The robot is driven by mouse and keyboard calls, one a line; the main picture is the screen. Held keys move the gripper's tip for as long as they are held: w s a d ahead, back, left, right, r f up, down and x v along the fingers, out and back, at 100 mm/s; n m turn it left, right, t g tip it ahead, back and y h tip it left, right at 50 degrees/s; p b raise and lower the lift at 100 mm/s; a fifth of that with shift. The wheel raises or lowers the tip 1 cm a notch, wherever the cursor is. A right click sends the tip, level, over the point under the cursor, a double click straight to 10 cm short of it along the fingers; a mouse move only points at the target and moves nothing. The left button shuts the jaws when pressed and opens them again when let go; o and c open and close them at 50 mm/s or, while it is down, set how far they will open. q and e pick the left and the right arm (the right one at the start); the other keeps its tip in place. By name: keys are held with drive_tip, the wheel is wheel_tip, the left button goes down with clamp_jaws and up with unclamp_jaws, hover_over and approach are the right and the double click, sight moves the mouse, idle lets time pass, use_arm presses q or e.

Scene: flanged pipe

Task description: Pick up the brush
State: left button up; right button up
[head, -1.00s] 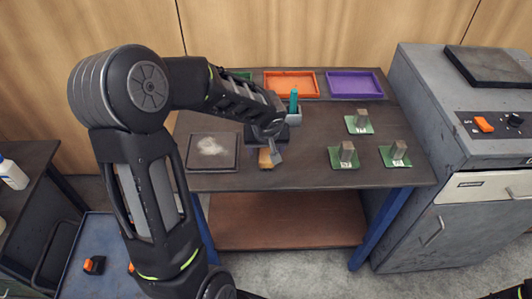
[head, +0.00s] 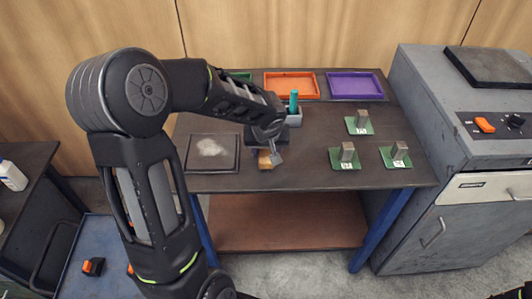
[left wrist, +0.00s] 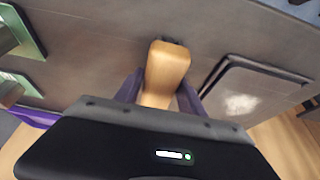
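The brush has a pale wooden handle (left wrist: 166,70). In the head view a short piece of the brush (head: 264,160) shows at the table's front, partly hidden behind my left gripper (head: 274,153). In the left wrist view the two purple fingers of my left gripper (left wrist: 160,95) stand on either side of the handle, very close to it. I cannot tell whether they press on it. The brush's bristles are hidden.
A dark square tray with pale powder (head: 212,152) lies left of the brush. Several green plates with metal blocks (head: 346,155) stand to the right. A grey holder with a teal item (head: 294,112) and orange (head: 291,84) and purple (head: 354,85) trays are behind.

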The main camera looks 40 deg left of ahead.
use_arm(q)
clamp_jaws()
idle(0.4)
drive_tip(key=shift+r+p, duration=0.35)
drive_tip(key=shift+p, duration=0.3)
drive_tip(key=shift+r, duration=0.25)
wheel_tip(320, 180, up, 9)
drive_tip(key=shift+r, duration=0.2)
